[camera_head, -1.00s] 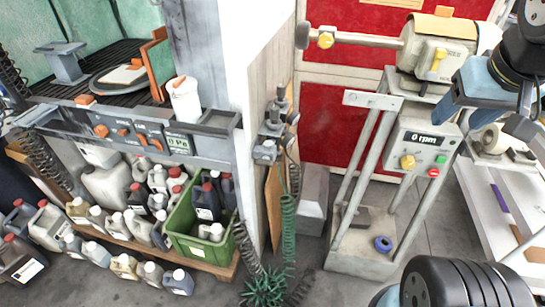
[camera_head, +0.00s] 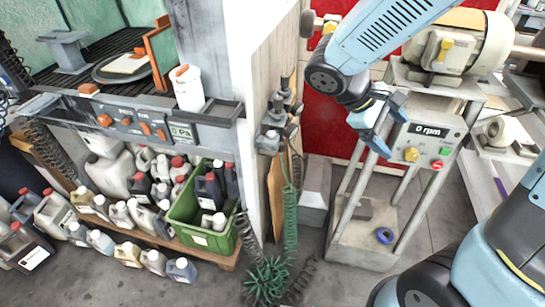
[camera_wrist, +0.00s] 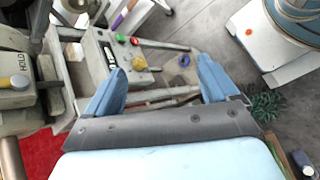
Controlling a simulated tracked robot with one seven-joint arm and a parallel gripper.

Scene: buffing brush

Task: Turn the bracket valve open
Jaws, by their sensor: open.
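Grey valve fittings (camera_head: 272,125) sit on a bracket on the side of the white pillar, with coiled hoses hanging below. I cannot tell which part is the valve handle. My gripper (camera_head: 372,126) is to the right of these fittings in the head view, in front of the buffing machine's frame. In the wrist view my gripper (camera_wrist: 162,85) has its two blue fingers spread wide with nothing between them. The valve fittings are not clearly visible in the wrist view.
The buffing machine's control box (camera_head: 428,142), reading 0 rpm, stands close to my gripper. A green crate (camera_head: 200,238) and several canisters sit on a low shelf at left. A green coiled hose (camera_head: 268,278) rests on the floor. Some floor before the pillar is clear.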

